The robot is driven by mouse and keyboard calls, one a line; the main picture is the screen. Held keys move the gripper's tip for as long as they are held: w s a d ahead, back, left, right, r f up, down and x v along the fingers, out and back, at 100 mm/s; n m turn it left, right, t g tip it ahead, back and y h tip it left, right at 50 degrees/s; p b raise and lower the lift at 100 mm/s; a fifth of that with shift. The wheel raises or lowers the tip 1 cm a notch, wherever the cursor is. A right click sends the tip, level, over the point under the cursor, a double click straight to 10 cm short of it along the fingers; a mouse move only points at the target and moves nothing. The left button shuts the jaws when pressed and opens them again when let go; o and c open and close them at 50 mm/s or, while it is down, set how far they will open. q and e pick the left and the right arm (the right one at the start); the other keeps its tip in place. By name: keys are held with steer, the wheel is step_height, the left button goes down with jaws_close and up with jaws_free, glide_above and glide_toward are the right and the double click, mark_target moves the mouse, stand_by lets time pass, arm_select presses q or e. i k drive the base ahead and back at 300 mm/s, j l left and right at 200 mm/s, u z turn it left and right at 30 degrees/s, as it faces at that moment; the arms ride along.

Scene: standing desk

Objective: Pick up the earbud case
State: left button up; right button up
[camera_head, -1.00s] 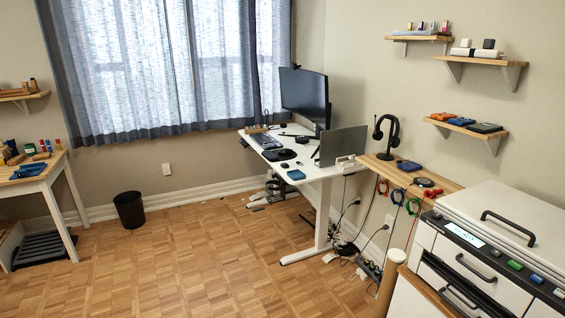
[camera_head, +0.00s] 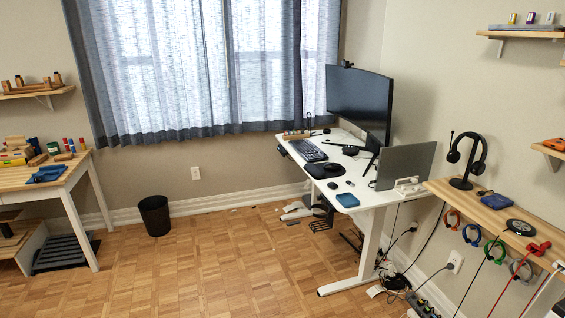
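No thing is plainly an earbud case at this size. On the white standing desk (camera_head: 375,192) a small dark rounded item (camera_head: 333,185) lies near the front edge, beside the mouse pad (camera_head: 322,170). A flat blue case-like item (camera_head: 348,200) lies at the desk's front corner. I cannot tell whether either is the earbud case. Neither of my grippers is in view.
A monitor (camera_head: 359,105), keyboard (camera_head: 308,150) and grey laptop or panel (camera_head: 405,166) stand on the desk. A side shelf with a headset stand (camera_head: 466,160) is at right. A black bin (camera_head: 155,215) stands left. The floor (camera_head: 220,265) before the desk is mostly clear.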

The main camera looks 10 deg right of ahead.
mark_target(332, 185)
steer(key=i+j, duration=0.1)
steer(key=i, duration=1.3)
steer(key=i+j+z, duration=0.1)
steer(key=i+z, duration=0.3)
steer(key=i+j+z, duration=0.2)
steer(key=i+z, duration=0.2)
steer(key=i+j+z, duration=1)
steer(key=j+z, duration=0.25)
